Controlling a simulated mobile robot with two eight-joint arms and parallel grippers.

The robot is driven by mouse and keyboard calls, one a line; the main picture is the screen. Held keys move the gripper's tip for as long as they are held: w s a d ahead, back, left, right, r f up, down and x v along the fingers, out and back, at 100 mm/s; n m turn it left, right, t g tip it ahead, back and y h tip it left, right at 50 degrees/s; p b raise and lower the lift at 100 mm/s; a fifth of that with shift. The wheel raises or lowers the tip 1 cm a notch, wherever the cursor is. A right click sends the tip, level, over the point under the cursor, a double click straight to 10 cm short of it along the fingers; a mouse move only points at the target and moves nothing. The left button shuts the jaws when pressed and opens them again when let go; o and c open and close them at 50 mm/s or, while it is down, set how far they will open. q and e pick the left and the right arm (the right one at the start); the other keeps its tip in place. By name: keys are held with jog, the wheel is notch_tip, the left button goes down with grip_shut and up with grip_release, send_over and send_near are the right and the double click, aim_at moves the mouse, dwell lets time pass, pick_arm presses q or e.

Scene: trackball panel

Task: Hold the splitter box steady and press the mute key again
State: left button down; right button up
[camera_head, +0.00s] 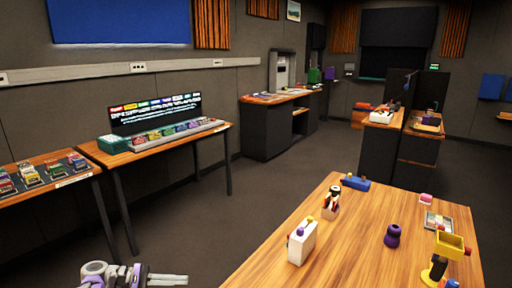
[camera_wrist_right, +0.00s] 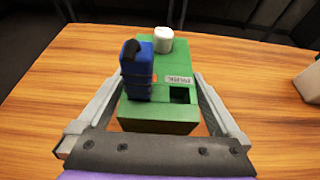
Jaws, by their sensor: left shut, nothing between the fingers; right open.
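In the right wrist view a green box (camera_wrist_right: 158,113) with a small pale label sits on the wooden table; the label is too small to read surely, and this looks like the splitter box. A blue block with a black top (camera_wrist_right: 136,70) and a white round cap (camera_wrist_right: 163,39) stand on it. I cannot tell which part is the mute key. My right gripper (camera_wrist_right: 156,88) is open, with one finger on each side of the green box; contact is unclear. My left gripper (camera_head: 186,280) is shut and empty at the bottom of the head view, left of the near table and away from it.
The near table (camera_head: 275,268) holds a white box (camera_head: 302,243), a red, black and white item (camera_head: 331,203), a blue item (camera_head: 354,183), a purple knobbed piece (camera_head: 393,236) and a yellow piece (camera_head: 450,245). A side table (camera_head: 160,150) stands at the left wall. Floor between is clear.

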jog(key=v, duration=1.1)
jog(key=shift+s+d+r, duration=0.1)
jog(key=shift+d, duration=0.05)
jog(key=shift+p+v, duration=1.25)
jog(key=shift+v, duration=1.7)
notch_tip(320, 180, up, 4)
jog(key=p, duration=0.3)
